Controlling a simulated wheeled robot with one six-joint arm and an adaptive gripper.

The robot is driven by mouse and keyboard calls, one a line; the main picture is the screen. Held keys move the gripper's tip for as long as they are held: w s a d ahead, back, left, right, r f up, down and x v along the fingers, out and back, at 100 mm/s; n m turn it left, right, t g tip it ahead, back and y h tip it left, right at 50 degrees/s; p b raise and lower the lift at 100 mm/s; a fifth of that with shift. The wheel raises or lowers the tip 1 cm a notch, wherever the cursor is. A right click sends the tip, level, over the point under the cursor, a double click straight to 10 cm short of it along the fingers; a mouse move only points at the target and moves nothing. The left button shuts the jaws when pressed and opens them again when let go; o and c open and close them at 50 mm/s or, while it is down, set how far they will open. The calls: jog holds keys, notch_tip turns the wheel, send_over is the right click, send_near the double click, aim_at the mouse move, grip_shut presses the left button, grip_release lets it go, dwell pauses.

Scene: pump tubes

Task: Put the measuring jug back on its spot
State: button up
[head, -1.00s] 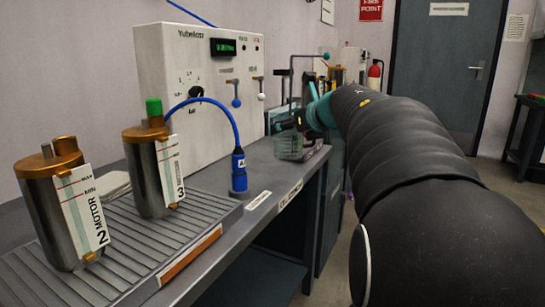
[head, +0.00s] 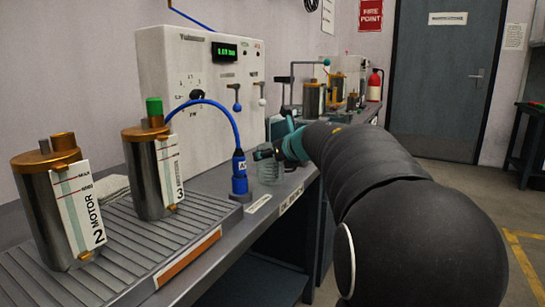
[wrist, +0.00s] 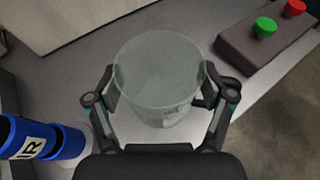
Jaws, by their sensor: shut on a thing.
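The measuring jug (head: 268,171) is a clear, slightly greenish cylinder at the right end of the grey bench, beside the blue nozzle. My gripper (head: 266,155) is shut on it from above and behind. In the wrist view the jug (wrist: 158,75) sits between the two fingers of my gripper (wrist: 160,90), one on each side. I look down on its round top. I cannot tell whether its base touches the bench. Its marked spot is not clearly visible.
The blue nozzle (head: 239,172), with a blue hose, stands close left of the jug; it also shows in the wrist view (wrist: 40,140). A button box (wrist: 265,40) with green and red buttons is at upper right. Two metal canisters (head: 153,170) stand on the ribbed tray (head: 120,250).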

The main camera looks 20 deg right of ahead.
jog(key=shift+f, duration=0.15)
jog(key=o, duration=1)
jog(key=shift+o, duration=0.2)
